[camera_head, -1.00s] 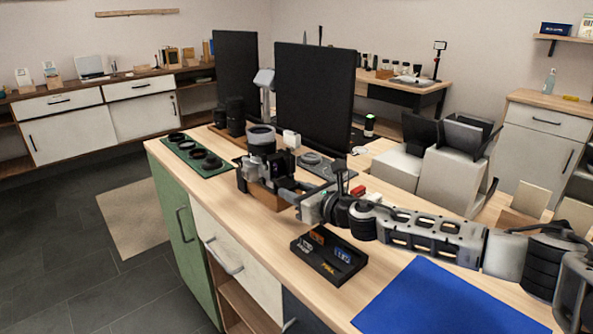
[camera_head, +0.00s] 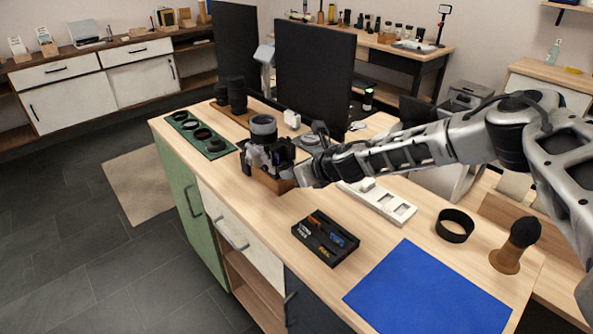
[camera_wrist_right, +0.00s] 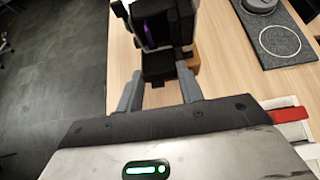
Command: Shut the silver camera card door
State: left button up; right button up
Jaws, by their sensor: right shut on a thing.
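In the right wrist view the camera (camera_wrist_right: 163,22) shows a black body with a purplish panel. My right gripper (camera_head: 301,174) is at the camera's near right side. In the right wrist view the right gripper's fingers (camera_wrist_right: 160,75) stand either side of a dark part low on the camera, shut on it. I cannot tell whether this part is the card door. My left gripper is not in view.
A black card tray (camera_head: 326,238) lies in front, with a blue mat (camera_head: 430,295) to its right. Dark screens (camera_head: 313,80) stand behind. Bare wood lies left of the tray.

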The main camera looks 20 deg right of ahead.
jog(key=shift+w+r, duration=0.1)
jog(key=shift+r, duration=0.05)
dwell(0.4)
jog(key=o, duration=1)
jog(key=v, duration=1.6)
jog(key=shift+r, duration=0.2)
jog(key=shift+w, duration=0.1)
